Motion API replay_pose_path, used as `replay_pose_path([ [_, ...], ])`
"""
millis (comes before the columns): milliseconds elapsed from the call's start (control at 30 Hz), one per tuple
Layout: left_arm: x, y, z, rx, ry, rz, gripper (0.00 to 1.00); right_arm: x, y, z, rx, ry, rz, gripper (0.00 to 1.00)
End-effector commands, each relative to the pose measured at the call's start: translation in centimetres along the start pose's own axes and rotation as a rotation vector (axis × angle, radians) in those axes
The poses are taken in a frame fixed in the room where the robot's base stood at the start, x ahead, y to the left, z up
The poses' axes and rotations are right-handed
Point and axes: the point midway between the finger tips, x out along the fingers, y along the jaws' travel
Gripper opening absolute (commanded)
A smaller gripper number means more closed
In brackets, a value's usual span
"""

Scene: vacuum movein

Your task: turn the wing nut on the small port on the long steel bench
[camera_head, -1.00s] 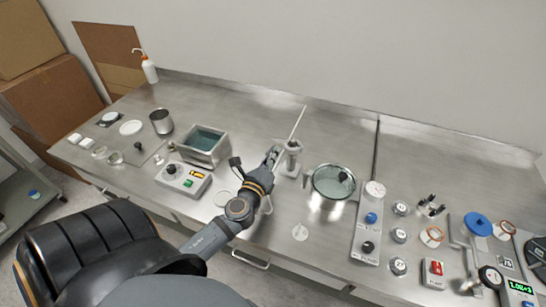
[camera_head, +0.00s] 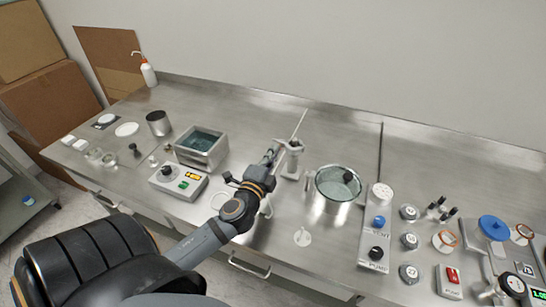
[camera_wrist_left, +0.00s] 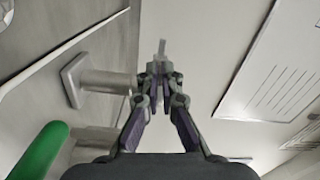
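The small port (camera_head: 292,172) is a short pale metal post on a square foot, at the middle of the long steel bench (camera_head: 330,135). In the left wrist view its flange and neck (camera_wrist_left: 100,81) come in from the left, behind my fingers. My left gripper (camera_head: 278,150) reaches the port's upper left side. In the left wrist view its fingers (camera_wrist_left: 160,72) are drawn close together, with a narrow gap. A thin grey tab, seemingly the wing nut (camera_wrist_left: 161,47), sticks out between the tips. The rest of the nut is hidden. My right gripper is out of view.
A glass-lidded pot (camera_head: 337,184) stands just right of the port. A square water bath (camera_head: 201,148) and a control box (camera_head: 178,182) are on the left. Knobs, a red switch (camera_head: 453,275) and gauges crowd the right. The bench behind the port is mostly clear.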

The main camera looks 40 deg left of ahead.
Motion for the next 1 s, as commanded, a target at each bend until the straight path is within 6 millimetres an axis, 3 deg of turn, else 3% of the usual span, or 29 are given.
replay_pose_path([
  [1000,0.0,0.2,-0.1,-0.884,0.002,-0.001,0.00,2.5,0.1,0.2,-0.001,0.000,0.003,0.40],
])
